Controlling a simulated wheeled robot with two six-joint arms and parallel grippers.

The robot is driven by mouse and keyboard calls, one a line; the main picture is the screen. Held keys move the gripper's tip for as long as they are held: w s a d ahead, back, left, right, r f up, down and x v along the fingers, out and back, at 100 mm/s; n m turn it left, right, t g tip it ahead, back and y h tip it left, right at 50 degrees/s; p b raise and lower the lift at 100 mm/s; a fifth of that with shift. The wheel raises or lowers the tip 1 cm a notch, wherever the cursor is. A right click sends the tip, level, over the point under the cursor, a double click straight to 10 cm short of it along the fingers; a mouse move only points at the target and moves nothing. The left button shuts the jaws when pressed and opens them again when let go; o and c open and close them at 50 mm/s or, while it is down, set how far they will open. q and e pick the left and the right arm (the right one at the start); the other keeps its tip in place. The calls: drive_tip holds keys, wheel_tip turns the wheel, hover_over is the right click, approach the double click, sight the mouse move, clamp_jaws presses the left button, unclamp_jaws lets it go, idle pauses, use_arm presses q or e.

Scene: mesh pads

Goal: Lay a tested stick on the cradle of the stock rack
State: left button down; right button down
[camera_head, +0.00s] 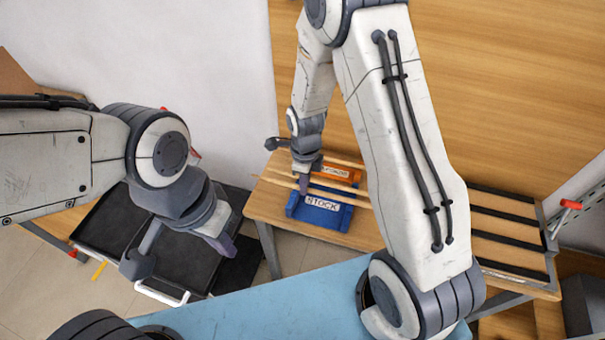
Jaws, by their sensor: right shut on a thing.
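The blue stock rack (322,214), labelled STOCK, stands on a wooden table at the centre of the head view. My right gripper (303,184) is over its back left part and shut on a pale wooden stick (343,198). The stick lies crosswise over the rack and sticks out on both sides. I cannot tell whether it touches the cradle, as the gripper hides part of it. My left gripper (181,254) is open and empty, at the lower left over the black trays, well away from the rack.
An orange rack (335,171) with a label stands just behind the blue one, with other pale sticks across it. Black trays (180,250) lie at the left. Dark strips (508,228) cover the table at the right. A light blue surface (270,305) is in front.

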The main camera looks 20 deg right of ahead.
drive_tip(key=shift+d+f+b, duration=0.1)
drive_tip(key=shift+f+b, duration=2.1)
drive_tip(key=shift+f, duration=0.45)
drive_tip(key=shift+f+b, duration=0.75)
drive_tip(key=shift+f, duration=0.35)
drive_tip(key=c, duration=0.8)
unclamp_jaws()
drive_tip(key=shift+o, duration=0.2)
drive_tip(key=shift+r, duration=0.1)
wheel_tip(320, 180, up, 10)
drive_tip(key=shift+r+b, duration=0.15)
drive_tip(key=shift+b, duration=0.3)
